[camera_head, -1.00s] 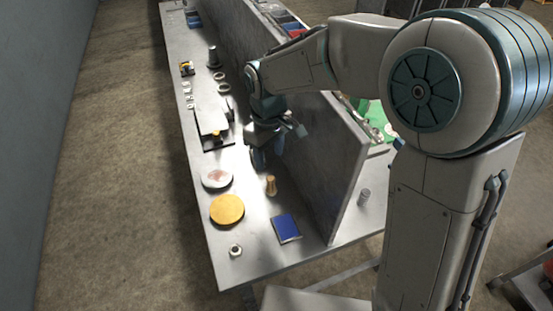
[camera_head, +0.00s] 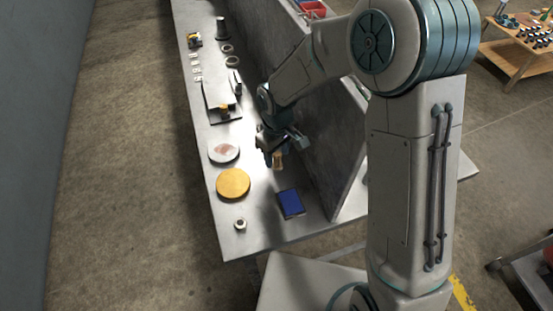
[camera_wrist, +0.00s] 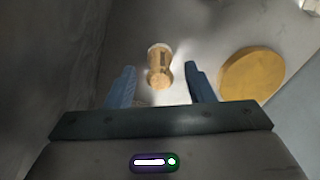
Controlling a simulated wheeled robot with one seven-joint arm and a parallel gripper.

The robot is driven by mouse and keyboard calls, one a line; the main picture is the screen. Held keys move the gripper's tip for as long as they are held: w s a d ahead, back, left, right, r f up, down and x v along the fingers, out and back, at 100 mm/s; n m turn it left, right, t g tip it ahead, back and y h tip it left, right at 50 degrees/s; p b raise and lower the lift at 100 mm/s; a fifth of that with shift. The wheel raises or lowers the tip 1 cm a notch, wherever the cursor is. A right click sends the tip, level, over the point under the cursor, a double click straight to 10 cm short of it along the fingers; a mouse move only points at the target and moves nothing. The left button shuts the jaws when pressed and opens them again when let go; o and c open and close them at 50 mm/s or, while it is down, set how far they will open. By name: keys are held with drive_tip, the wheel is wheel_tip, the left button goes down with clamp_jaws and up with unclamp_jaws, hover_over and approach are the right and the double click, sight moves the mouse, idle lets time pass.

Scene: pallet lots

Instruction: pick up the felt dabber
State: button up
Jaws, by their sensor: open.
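The felt dabber, a small tan wooden piece with a narrowed waist and a pale end, stands on the metal bench. In the wrist view the dabber (camera_wrist: 160,66) is between my two blue fingers, near the tips. My gripper (camera_wrist: 160,72) is open, with visible gaps on both sides of the dabber. In the head view my gripper (camera_head: 271,150) points down at the bench, and the dabber (camera_head: 278,161) shows at its lower end, partly hidden by the fingers.
A grey upright panel (camera_head: 335,160) stands close to the right of my gripper. A yellow disc (camera_head: 233,183), a round plate with a reddish patch (camera_head: 224,151), a blue pad (camera_head: 290,203) and a small nut-like piece (camera_head: 240,224) lie nearby on the bench (camera_head: 262,238).

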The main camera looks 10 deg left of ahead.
wheel_tip(320, 180, down, 2)
drive_tip(key=shift+f, duration=0.1)
drive_tip(key=c, duration=1)
drive_tip(key=shift+c, duration=0.2)
drive_tip(key=shift+a, duration=0.1)
